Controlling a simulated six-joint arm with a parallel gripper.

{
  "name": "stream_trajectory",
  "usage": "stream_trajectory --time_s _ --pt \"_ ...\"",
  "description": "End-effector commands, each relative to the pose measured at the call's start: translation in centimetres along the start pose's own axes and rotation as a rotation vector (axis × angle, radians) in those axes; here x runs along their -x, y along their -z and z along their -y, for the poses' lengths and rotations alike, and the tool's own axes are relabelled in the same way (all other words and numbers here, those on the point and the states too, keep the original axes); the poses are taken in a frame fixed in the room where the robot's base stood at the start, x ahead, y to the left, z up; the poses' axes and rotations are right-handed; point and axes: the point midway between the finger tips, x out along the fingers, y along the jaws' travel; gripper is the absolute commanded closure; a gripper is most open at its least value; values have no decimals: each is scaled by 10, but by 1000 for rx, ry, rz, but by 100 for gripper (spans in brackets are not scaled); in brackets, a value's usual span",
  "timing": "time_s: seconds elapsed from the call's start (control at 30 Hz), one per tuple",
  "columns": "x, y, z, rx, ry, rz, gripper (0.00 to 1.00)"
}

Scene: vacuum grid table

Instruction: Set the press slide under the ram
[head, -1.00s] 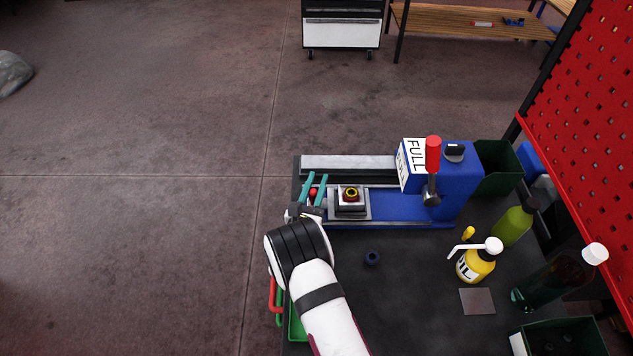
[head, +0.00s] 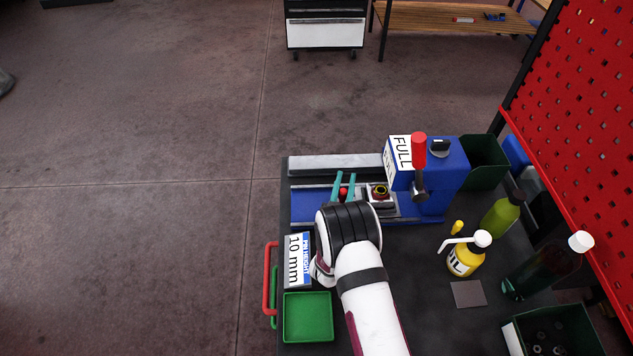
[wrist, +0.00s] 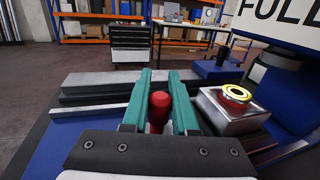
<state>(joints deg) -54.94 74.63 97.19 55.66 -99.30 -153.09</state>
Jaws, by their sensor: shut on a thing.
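The press slide (wrist: 228,117) is a grey metal block on the blue track; a part with a yellow ring and red base (wrist: 237,94) sits on top of it. In the head view the slide (head: 390,206) is just left of the blue press (head: 436,172), which has a red-handled lever (head: 419,160). My gripper (wrist: 159,78), with teal fingers, is shut on a red knob (wrist: 159,108) left of the slide. The fingers (head: 344,186) also show in the head view. The link between knob and slide is hidden by my gripper.
A grey rail (head: 335,164) runs behind the track. A white "10 mm" sign (head: 297,260) and a green tray (head: 308,318) are at front left. A yellow oil can (head: 465,256) and bottles stand at right. Dark table top is free in front of the press.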

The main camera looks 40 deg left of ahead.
Motion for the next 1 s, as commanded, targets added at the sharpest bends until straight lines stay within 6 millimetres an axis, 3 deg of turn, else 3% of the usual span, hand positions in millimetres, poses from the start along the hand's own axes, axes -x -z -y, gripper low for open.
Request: stream_trajectory --time_s 0.03,0.2,0.6,0.63,0.77,1.0 --pt "-4 0 14 -1 6 0 100" --pt "-10 0 40 -2 2 0 100" --pt "-12 0 49 -3 9 -1 100" --pt "-12 0 49 -3 10 -1 68" --pt "-12 0 48 -3 7 -1 45" --pt "-12 0 46 -2 2 0 43"
